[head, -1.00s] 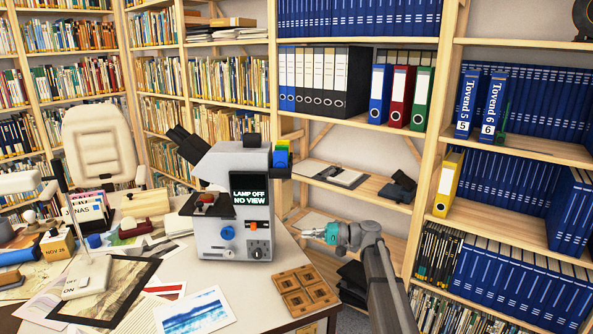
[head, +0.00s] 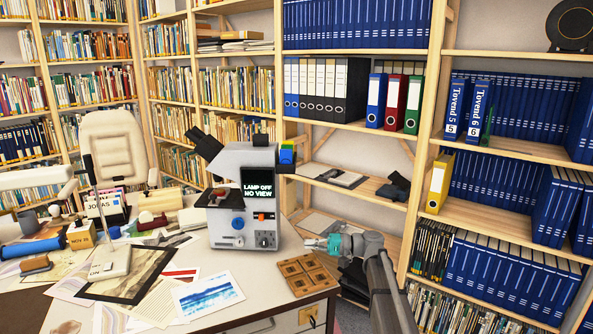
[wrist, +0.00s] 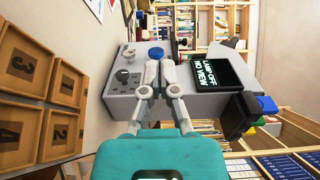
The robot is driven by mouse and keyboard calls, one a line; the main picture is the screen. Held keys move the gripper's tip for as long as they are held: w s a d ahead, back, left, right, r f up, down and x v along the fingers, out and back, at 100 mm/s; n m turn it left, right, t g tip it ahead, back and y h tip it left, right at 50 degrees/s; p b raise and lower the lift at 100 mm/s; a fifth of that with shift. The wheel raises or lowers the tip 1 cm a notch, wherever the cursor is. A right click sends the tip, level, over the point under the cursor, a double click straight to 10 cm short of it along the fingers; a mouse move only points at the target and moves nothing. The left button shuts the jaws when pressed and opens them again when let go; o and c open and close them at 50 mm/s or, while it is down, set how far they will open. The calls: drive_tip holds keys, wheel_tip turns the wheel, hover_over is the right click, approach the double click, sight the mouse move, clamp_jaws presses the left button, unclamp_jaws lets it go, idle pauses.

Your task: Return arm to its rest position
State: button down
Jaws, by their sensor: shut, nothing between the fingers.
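My gripper (head: 309,243) is at the right end of the desk in the head view, fingers pointing left toward the microscope. Its teal body and grey arm reach in from the lower right. In the wrist view my gripper (wrist: 158,75) has its fingers together, with nothing held. The grey microscope (head: 245,215) stands upright on the desk, its screen reading "LAMP OFF NO VIEW". It fills the middle of the wrist view (wrist: 200,105) beyond the fingertips. I cannot tell the exact gap between fingertips and microscope.
A brown numbered tray (head: 303,275) lies on the desk in front of my gripper. A print of blue waves (head: 207,295) lies to its left. Shelves with a yellow binder (head: 439,183) and blue volumes stand right and behind. A beige chair (head: 115,150) is behind the desk.

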drive_tip(key=s+d+f+h, duration=0.2)
drive_tip(key=s+f+h, duration=0.7)
drive_tip(key=s+f, duration=0.45)
drive_tip(key=s+d+f+h, duration=0.5)
drive_tip(key=s+d+h, duration=0.45)
drive_tip(key=s, duration=0.25)
wheel_tip(320, 180, up, 20)
drive_tip(key=d+p, duration=0.1)
drive_tip(key=p, duration=1.9)
drive_tip(key=shift+s+r+n+g, duration=0.2)
drive_tip(key=shift+r+n+g, duration=0.05)
drive_tip(key=shift+n+g, duration=0.05)
drive_tip(key=c, duration=1.3)
unclamp_jaws()
drive_tip(key=shift+y, duration=0.25)
drive_tip(key=shift+c, duration=0.2)
